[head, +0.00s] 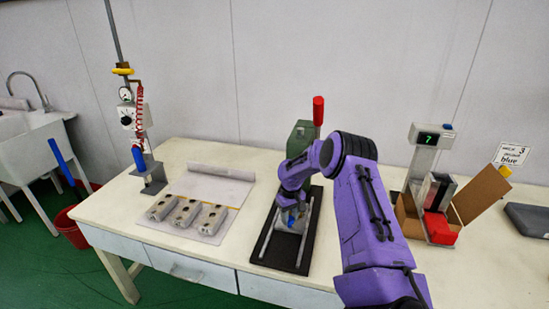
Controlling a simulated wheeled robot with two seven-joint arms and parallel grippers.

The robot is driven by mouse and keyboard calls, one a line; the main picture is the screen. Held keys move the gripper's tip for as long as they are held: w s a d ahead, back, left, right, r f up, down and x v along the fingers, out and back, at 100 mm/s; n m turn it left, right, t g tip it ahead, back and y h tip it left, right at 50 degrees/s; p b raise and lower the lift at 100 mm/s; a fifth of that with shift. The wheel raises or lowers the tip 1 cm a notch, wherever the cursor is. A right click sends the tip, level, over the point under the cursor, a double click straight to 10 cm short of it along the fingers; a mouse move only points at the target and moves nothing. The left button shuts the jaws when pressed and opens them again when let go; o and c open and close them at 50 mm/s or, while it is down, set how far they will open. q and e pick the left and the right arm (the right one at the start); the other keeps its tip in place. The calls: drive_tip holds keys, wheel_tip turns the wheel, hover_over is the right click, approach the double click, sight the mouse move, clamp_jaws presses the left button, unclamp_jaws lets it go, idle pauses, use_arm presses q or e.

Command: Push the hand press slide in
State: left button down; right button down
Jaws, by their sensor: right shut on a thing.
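The hand press (299,140) is green with a red-tipped lever (318,110) standing upright. It stands on a black base (262,245) with two pale rails running toward the table's front edge. The slide (296,227), a pale grey piece with some blue on it, is on the rails in front of the press body. My right gripper (289,212) comes down over the slide and is shut on it. The purple arm and wrist hide part of the press and the exact grip. My left gripper is out of view.
Several grey metal moulds (187,215) lie on a mat left of the press. A dispensing stand (135,120) with a gauge is behind them.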

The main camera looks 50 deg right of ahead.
drive_tip(key=shift+w+d, duration=0.1)
drive_tip(key=shift+d, duration=0.1)
drive_tip(key=c, duration=0.8)
unclamp_jaws()
drive_tip(key=shift+o, duration=0.2)
wheel_tip(320, 180, up, 11)
drive_tip(key=b, duration=0.1)
drive_tip(key=shift+f, duration=0.2)
